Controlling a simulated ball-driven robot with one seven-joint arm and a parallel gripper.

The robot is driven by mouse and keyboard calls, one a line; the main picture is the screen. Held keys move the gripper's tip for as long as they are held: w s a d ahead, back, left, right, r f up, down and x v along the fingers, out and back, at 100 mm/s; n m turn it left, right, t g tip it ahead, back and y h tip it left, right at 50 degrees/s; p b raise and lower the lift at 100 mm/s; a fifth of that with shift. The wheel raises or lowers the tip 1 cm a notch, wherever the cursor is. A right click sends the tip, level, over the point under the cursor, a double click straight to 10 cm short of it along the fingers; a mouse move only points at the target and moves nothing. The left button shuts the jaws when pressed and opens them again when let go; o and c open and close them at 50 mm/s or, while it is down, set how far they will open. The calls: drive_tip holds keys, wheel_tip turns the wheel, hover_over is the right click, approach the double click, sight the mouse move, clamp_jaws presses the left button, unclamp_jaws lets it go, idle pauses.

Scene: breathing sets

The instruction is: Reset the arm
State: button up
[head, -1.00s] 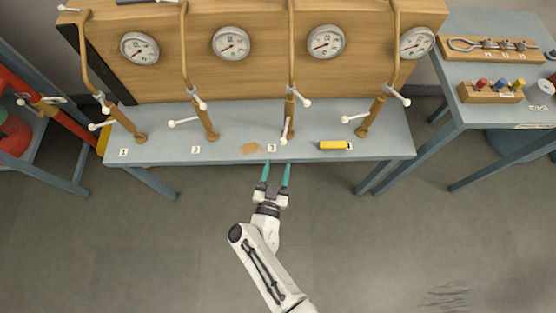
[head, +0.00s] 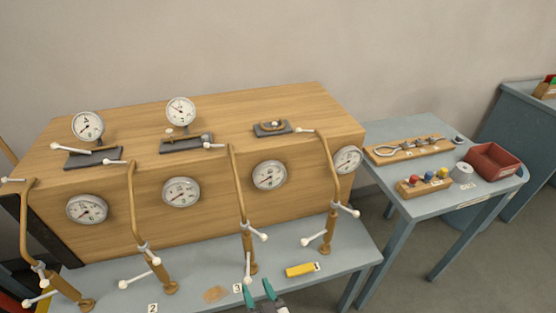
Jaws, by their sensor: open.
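My gripper (head: 259,293) shows at the bottom edge of the head view, with two teal fingertips spread apart and nothing between them. It is at the front edge of the blue-grey bench (head: 350,262), close to the number 3 label (head: 238,288). Most of my arm is below the picture and hidden. A yellow block (head: 301,269) lies on the bench to the right of the gripper, apart from it. A tan patch (head: 215,294) lies to its left.
Brass pipes with white-knobbed levers (head: 247,240) rise from the bench before a wooden cabinet (head: 320,190) with gauges (head: 270,175). A side table (head: 440,208) at right holds a red bin (head: 492,161), a rack with coloured knobs (head: 424,183) and a grey cylinder (head: 461,172). Floor shows at lower right.

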drive_tip(key=s+d+r+n+g+h, duration=0.1)
drive_tip(key=s+d+g, duration=0.35)
drive_tip(key=d, duration=0.55)
drive_tip(key=s+d+r+g+h, duration=0.1)
drive_tip(key=s+d+g, duration=0.35)
drive_tip(key=d, duration=0.45)
drive_tip(key=s+d+r+m+g+h, duration=0.2)
drive_tip(key=s+d+r, duration=0.1)
drive_tip(key=s+d, duration=0.4)
drive_tip(key=s+d+r+m+g+h, duration=0.3)
drive_tip(key=s+d, duration=0.4)
drive_tip(key=s, duration=0.5)
drive_tip(key=shift+r, duration=0.15)
